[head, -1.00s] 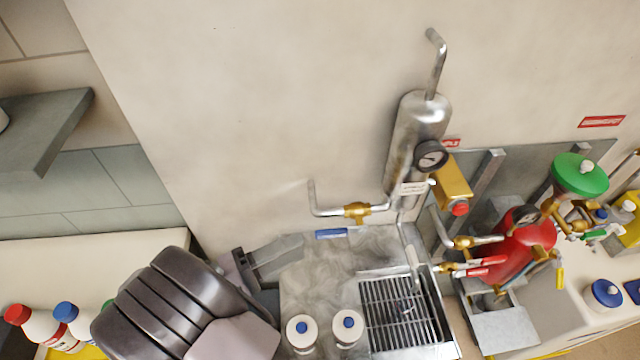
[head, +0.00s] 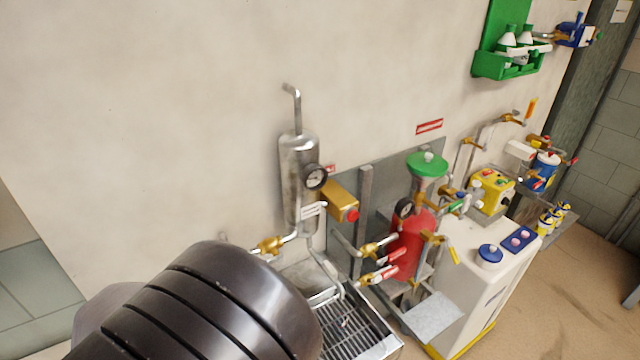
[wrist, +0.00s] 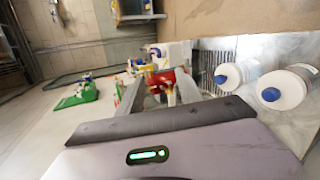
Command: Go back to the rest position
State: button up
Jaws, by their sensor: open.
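My gripper (wrist: 160,88) shows in the wrist view, its two grey fingers apart with nothing held between them. In the head view my dark arm fills the lower left and hides the gripper. The wrist view looks past the fingers at the red vessel (wrist: 168,80). Two white bottles with blue caps, a nearer one (wrist: 285,90) and a farther one (wrist: 238,75), stand to the right of the fingers, apart from them.
A steel cylinder with a gauge (head: 299,165) is on the wall. A grated sink (head: 350,330) lies below. The red vessel (head: 408,245), a white cabinet (head: 480,280) and a green rack (head: 505,65) are to the right. Floor (head: 560,310) is open at lower right.

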jog(key=s+d+r+m+y+b, duration=0.1)
jog(key=s+d+m+y+b, duration=0.1)
jog(key=s+d+m+y, duration=0.2)
jog(key=s+d+r+m+y+b, duration=0.2)
jog(key=d+m+y, duration=0.5)
jog(key=d, duration=0.5)
jog(key=s+y+b, duration=0.1)
jog(key=s+y, duration=0.1)
jog(key=shift+d+r+y, duration=0.3)
jog(key=shift+y, duration=0.1)
